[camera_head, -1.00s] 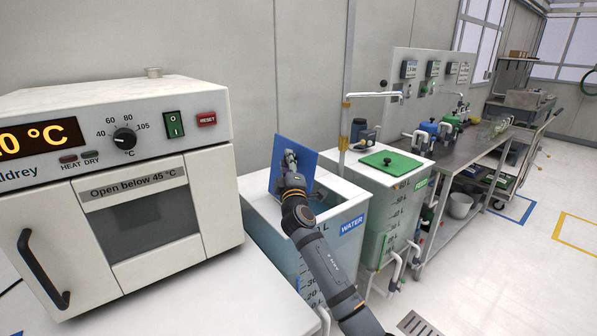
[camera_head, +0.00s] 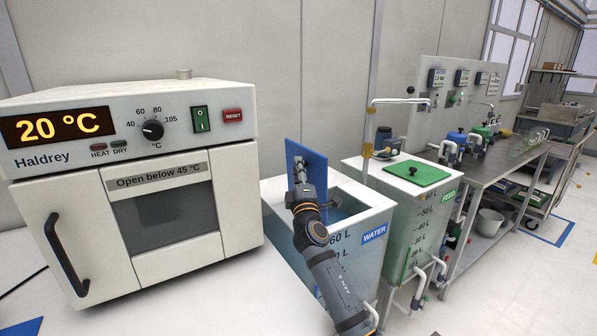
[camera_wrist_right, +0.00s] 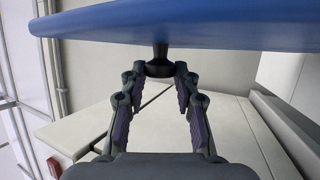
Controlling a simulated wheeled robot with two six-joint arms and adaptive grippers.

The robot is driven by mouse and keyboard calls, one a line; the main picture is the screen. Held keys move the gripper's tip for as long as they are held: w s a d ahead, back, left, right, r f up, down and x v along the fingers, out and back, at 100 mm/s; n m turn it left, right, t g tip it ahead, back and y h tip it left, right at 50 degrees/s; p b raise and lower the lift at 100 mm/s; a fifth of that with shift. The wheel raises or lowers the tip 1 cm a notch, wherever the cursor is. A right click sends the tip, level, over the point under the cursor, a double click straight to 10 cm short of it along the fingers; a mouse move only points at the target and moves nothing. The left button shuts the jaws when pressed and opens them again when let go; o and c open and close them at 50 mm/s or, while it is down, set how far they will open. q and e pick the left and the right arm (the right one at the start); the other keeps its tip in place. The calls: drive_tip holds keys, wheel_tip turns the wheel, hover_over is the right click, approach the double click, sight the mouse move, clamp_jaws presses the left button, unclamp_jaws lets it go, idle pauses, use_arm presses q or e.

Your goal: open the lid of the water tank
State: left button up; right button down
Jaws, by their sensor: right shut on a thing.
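The water tank (camera_head: 345,243) is a white-rimmed tank with a blue WATER label, right of the oven. Its blue lid (camera_head: 293,153) stands tilted up steeply at the tank's left side, and the tank's opening shows. My right gripper (camera_head: 300,172) is at the lid's face. In the right wrist view, the fingertips of my right gripper (camera_wrist_right: 160,80) are closed around the black knob (camera_wrist_right: 159,62) under the blue lid (camera_wrist_right: 170,24). My left gripper is not in view.
A white oven (camera_head: 130,185) reading 20 °C stands close on the left. The feed tank (camera_head: 400,200) with a green lid (camera_head: 417,174) is right of the water tank, beneath a bent white pipe (camera_head: 400,101). A steel bench (camera_head: 490,166) stands farther right.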

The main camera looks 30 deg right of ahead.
drive_tip(key=c, duration=1)
unclamp_jaws()
drive_tip(key=v, duration=1.2)
drive_tip(key=shift+a, duration=0.1)
